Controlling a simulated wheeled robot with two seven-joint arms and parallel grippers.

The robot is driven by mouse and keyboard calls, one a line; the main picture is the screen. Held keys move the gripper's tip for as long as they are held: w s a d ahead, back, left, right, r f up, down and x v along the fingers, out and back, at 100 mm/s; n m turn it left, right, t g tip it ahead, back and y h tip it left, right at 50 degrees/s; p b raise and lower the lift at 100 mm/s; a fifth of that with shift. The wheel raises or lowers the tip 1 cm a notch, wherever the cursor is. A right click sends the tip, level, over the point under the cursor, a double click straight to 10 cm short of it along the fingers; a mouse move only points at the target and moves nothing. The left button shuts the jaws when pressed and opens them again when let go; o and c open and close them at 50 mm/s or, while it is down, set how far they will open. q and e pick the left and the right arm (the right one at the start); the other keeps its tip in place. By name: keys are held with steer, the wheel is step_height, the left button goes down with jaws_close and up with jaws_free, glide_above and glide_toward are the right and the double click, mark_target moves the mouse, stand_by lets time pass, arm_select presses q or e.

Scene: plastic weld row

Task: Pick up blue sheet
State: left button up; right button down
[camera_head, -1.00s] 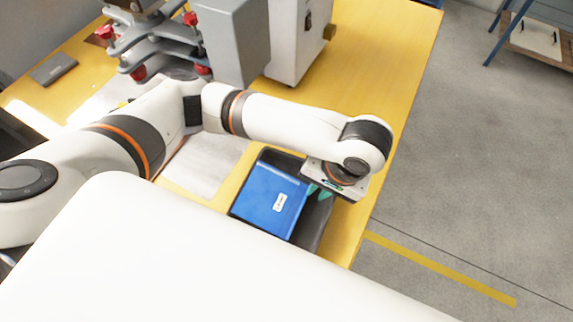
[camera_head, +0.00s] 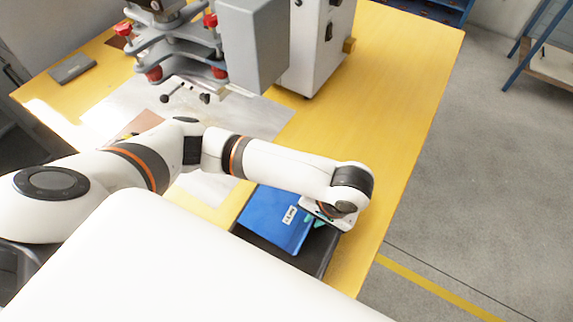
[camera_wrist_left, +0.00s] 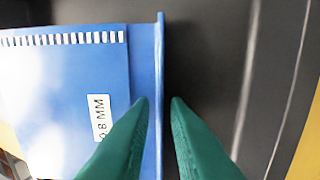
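The blue sheet (camera_head: 268,218) lies in a black tray (camera_head: 312,266) near the right edge of the yellow table. It has a white label. In the left wrist view the blue sheet (camera_wrist_left: 60,95) has a label reading 0.8 MM and a narrow raised lip along its right side. My left gripper (camera_head: 316,219) is at the sheet's right side, pointing down. In the wrist view its green fingers (camera_wrist_left: 160,103) straddle the lip, one on each side. A dark gap shows between the lip and the right finger. My right gripper is not in view.
A grey and white machine (camera_head: 315,50) with red knobs stands at the back of the yellow table (camera_head: 400,90). A pale metal sheet (camera_head: 205,188) lies left of the tray, partly behind my left arm. Open floor is to the right.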

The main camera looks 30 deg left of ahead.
arm_select(q)
jaws_close()
step_height(320, 180, up, 10)
steer(key=d+f+h, duration=0.1)
steer(key=d+h, duration=0.1)
steer(key=h, duration=0.1)
steer(key=f, duration=0.4)
steer(key=f+b, duration=0.1)
steer(key=f, duration=0.4)
steer(key=shift+w+d+b, duration=0.1)
steer(key=shift+d+b, duration=0.1)
steer(key=shift+b, duration=0.1)
